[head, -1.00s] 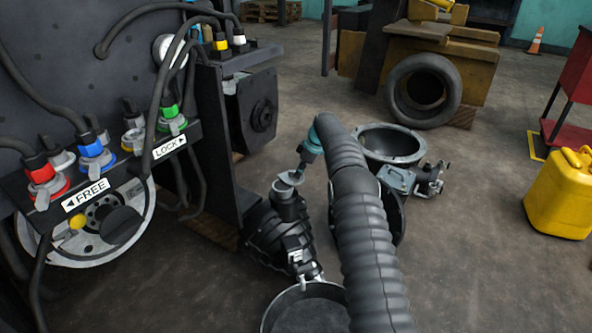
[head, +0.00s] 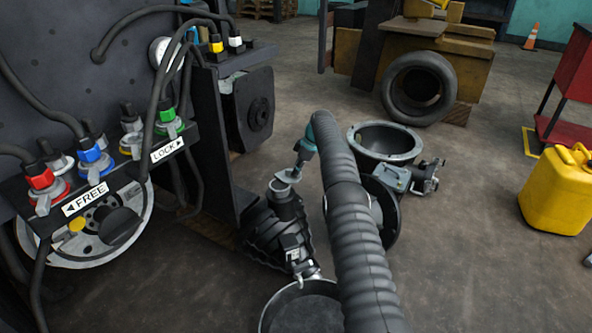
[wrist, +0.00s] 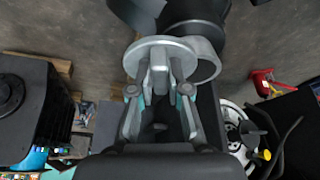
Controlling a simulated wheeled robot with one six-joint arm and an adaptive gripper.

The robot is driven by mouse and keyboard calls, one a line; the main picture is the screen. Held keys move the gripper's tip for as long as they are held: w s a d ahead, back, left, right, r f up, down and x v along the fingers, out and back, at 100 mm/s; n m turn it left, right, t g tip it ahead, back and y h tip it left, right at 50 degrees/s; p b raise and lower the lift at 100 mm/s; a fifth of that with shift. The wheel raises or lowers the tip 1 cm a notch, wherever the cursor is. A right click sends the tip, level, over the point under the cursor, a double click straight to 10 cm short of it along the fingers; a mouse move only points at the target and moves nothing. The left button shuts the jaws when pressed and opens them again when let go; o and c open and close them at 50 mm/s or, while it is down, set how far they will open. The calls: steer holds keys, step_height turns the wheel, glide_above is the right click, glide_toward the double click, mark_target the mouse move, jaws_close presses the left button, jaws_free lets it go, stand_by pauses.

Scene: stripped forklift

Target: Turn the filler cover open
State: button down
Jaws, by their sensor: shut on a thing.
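The filler cover (wrist: 145,50) is a pale grey metal disc with a raised tab. In the wrist view my gripper (wrist: 160,72) is shut on that tab. The disc sits to the left of the round filler neck (wrist: 209,62), overlapping its edge, and part of the neck's rim shows beside it. In the head view the cover (head: 287,176) is small at the top of the dark upright neck (head: 285,204), with my gripper (head: 297,170) at it from above. Fine detail of the grip is hidden there.
A panel with coloured valves and FREE/LOCK labels (head: 88,198) stands left. A round pan (head: 300,318) lies in front of the neck. A metal housing (head: 386,150) stands behind my arm. A yellow can (head: 553,200) is at the right, with open floor before it.

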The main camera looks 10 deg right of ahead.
steer(key=c, duration=1.1)
jaws_free()
steer(key=shift+r, duration=0.1)
steer(key=v, duration=0.7)
steer(key=shift+r, duration=0.15)
